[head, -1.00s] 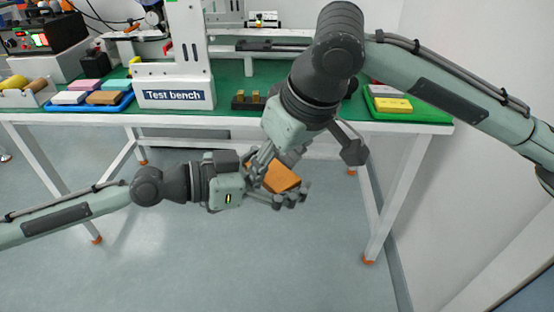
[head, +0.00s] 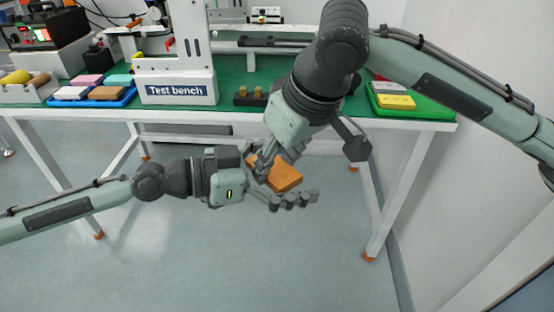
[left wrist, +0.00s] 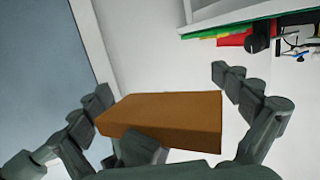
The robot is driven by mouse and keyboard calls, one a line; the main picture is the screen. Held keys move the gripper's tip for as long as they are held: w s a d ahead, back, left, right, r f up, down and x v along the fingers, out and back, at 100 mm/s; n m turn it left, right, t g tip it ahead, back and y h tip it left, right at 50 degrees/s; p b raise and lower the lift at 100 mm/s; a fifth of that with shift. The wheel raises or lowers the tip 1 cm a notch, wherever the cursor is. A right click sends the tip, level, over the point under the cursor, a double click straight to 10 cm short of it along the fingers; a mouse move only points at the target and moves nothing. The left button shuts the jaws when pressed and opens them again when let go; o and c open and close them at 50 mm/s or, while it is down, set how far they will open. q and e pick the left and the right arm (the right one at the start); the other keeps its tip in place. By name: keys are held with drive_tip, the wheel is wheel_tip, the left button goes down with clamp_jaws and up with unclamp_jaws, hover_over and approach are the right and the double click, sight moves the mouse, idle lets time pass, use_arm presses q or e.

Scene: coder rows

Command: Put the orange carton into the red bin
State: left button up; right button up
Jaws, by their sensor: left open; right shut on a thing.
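The orange carton (head: 284,177) is held in the air in front of the bench. It lies tilted between my two grippers. My right gripper (head: 272,158) comes down from above and is shut on the carton's upper left part. My left gripper (head: 285,180) is open, with its fingers spread around the carton. In the left wrist view the carton (left wrist: 165,117) lies between the open left fingers (left wrist: 160,115); whether they touch it is unclear. A red patch (left wrist: 237,39) shows at the upper right there, but I cannot tell if it is the red bin. No red bin shows in the head view.
The green-topped test bench (head: 240,108) stands behind the grippers. On it are a blue tray (head: 122,99) with several blocks, a green tray (head: 425,106) with a yellow block (head: 397,102), and a dark holder (head: 250,98). The floor below is clear.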

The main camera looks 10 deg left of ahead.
use_arm(q)
drive_tip(key=shift+v, duration=5.9)
drive_tip(key=w+a+f+n+y, duration=0.1)
drive_tip(key=a+f+n+y, duration=0.25)
drive_tip(key=f, duration=1.15)
drive_tip(key=a+f+n+y, duration=0.2)
drive_tip(key=a+f+y, duration=0.25)
drive_tip(key=f, duration=0.95)
drive_tip(key=s+a+f+n+g+y, duration=0.2)
drive_tip(key=s+a+f+y, duration=0.1)
drive_tip(key=s+f, duration=0.4)
drive_tip(key=s+a+f+n+g+y, duration=0.2)
drive_tip(key=s+f, duration=0.5)
drive_tip(key=f, duration=0.5)
drive_tip(key=shift+a+f+n+y, duration=0.2)
drive_tip(key=shift+a+n+y, duration=0.65)
drive_tip(key=shift+y, duration=0.25)
